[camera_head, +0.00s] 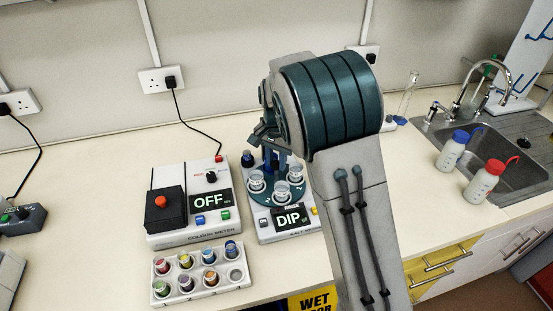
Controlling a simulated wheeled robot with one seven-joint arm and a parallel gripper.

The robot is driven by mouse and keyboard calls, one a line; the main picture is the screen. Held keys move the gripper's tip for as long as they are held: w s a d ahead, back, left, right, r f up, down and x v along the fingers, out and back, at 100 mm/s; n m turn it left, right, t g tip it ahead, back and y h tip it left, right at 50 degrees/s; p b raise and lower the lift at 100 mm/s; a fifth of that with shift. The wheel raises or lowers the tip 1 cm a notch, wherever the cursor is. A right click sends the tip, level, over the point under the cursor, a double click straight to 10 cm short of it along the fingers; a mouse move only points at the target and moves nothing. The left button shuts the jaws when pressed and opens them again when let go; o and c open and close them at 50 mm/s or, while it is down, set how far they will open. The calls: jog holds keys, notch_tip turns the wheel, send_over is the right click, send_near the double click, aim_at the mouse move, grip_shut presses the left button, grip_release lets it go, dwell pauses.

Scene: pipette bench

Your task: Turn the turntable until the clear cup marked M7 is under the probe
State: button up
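The salt meter (277,232) stands mid-bench and its display reads DIP. Its dark teal turntable (270,199) carries clear cups, with a left cup (257,182), a front cup (281,190) and a right cup (296,174) showing. Cup markings are too small to read, so I cannot tell which is M7. A dark blue upright (271,160) rises behind the cups; the probe tip is not clear, nor which cup is under it. My gripper (262,140) is above the turntable's back left, partly hidden by my large arm. Its fingers are too unclear to judge.
The colour meter (190,228), reading OFF, stands close on the left. A white rack (216,288) of coloured vials lies in front of it. A blue-capped bottle (452,152) and a red-capped bottle (485,182) stand by the sink (505,160). My arm hides the bench right of the turntable.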

grip_shut()
